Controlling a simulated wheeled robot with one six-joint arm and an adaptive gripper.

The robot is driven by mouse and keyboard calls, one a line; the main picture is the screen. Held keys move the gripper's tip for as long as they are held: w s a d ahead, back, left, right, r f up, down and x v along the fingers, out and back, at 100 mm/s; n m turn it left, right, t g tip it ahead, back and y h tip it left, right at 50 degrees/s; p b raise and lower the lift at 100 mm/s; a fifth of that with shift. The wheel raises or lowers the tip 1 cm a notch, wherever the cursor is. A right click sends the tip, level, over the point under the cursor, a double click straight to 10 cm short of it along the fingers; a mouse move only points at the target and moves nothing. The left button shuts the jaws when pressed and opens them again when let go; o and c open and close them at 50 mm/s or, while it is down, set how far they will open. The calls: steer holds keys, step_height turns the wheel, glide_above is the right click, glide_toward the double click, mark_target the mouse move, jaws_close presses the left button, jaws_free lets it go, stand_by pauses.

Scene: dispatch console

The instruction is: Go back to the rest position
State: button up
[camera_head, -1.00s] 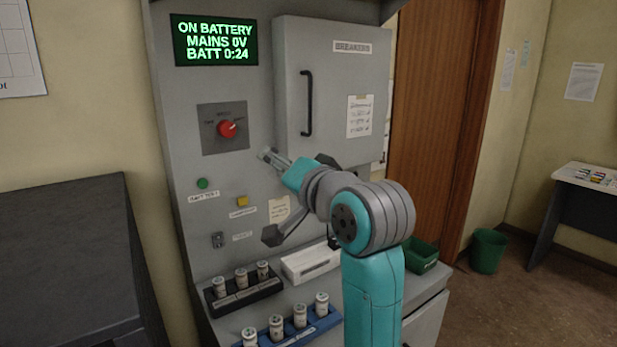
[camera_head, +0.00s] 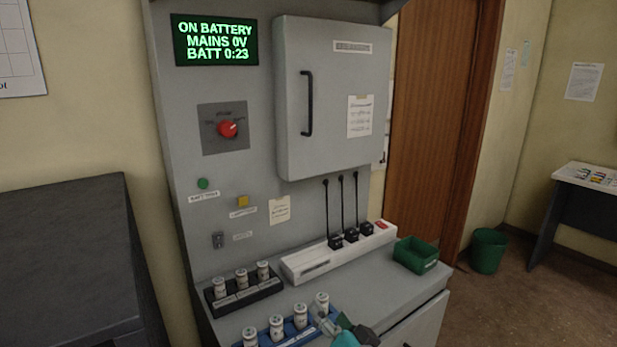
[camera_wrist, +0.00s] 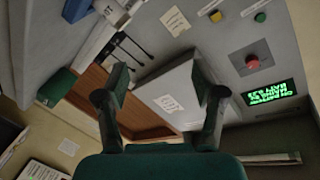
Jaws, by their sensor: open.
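My gripper (camera_wrist: 160,82) is open and empty in the wrist view, its two fingers apart with the console behind them, upside down. In the head view only a small teal and dark part of my arm shows at the bottom edge, by the blue rack (camera_head: 322,322). The console's screen (camera_head: 215,40) reads ON BATTERY, MAINS 0V, BATT 0:23. The red knob (camera_head: 228,129) sits below it. The breaker cabinet (camera_head: 340,95) is closed. No gripper finger clearly touches anything.
A white power strip (camera_head: 308,265) with several dark plugs lies on the ledge. A dark rack (camera_head: 255,294) and the blue rack hold pale cylinders. A green tray (camera_head: 416,255) stands at the right. A green bin (camera_head: 488,250) is on the floor beside the wooden door (camera_head: 435,110).

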steer(key=s+d+f+h, duration=0.1)
steer(key=s+d+f, duration=0.2)
steer(key=s+f, duration=0.35)
steer(key=s+d+f+n+h, duration=0.1)
steer(key=s+d+f, duration=0.2)
steer(key=s+f, duration=0.3)
steer(key=s+d+f+h, duration=0.1)
steer(key=s+d+f, duration=0.2)
steer(key=s+f, duration=0.35)
steer(key=s+d+r+n+h, duration=0.1)
steer(key=s+d, duration=0.1)
steer(key=s, duration=1.2)
steer(key=s+d+r+n+h, duration=0.1)
steer(key=s+d+n, duration=0.1)
steer(key=s, duration=1.2)
steer(key=shift+d+r+g, duration=0.3)
steer(key=shift+d+g, duration=0.1)
steer(key=shift+d, duration=0.1)
steer(key=shift+s, duration=0.1)
